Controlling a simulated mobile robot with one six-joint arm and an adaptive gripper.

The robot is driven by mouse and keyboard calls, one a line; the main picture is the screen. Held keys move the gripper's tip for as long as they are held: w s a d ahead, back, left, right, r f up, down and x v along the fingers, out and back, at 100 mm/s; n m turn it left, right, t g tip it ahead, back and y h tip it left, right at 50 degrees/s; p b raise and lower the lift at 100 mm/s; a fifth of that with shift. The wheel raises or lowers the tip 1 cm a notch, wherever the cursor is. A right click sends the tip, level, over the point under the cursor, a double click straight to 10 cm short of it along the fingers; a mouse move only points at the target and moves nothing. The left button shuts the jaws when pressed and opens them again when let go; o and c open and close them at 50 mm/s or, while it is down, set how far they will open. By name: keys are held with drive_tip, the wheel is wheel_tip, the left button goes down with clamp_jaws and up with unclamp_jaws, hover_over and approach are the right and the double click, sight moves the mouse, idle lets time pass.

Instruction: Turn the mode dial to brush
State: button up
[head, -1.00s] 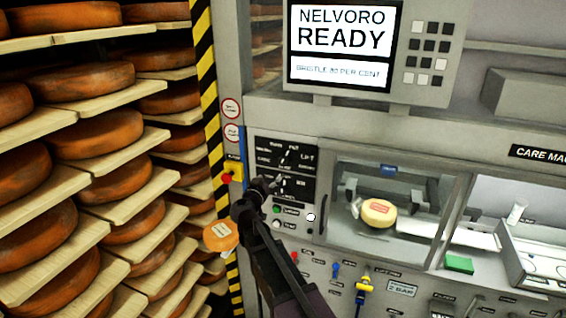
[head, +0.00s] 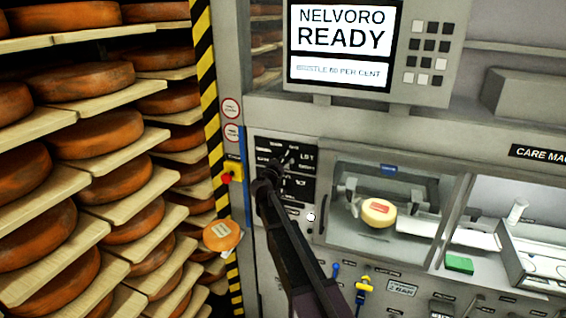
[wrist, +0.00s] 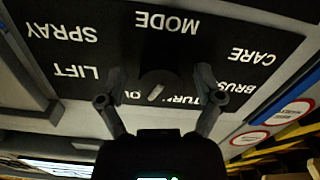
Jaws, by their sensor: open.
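The mode dial (wrist: 158,86) is a dark round knob with a short white mark, on a black plate (wrist: 70,48) that appears upside down in the wrist view. The plate reads MODE, CARE, BRUSH, TURN, LIFT and SPRAY, with one more label partly hidden. The brush label (wrist: 240,88) is partly covered by a finger. My gripper (wrist: 160,76) is open, with one finger on each side of the dial. I cannot tell whether they touch it. In the head view my gripper (head: 271,172) is at the plate's lower left, partly hiding the dial area.
A second black dial plate (head: 300,187) is just below, partly behind my arm. A yellow box with a red button (head: 231,172) is close on the left, above a cheese wheel (head: 222,236). A glass-fronted chamber (head: 385,170) is on the right. The screen (head: 342,40) reads READY.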

drive_tip(key=shift+w+d, duration=0.15)
drive_tip(key=shift+w, duration=0.05)
drive_tip(key=c, duration=1.1)
drive_tip(key=shift+c, duration=0.2)
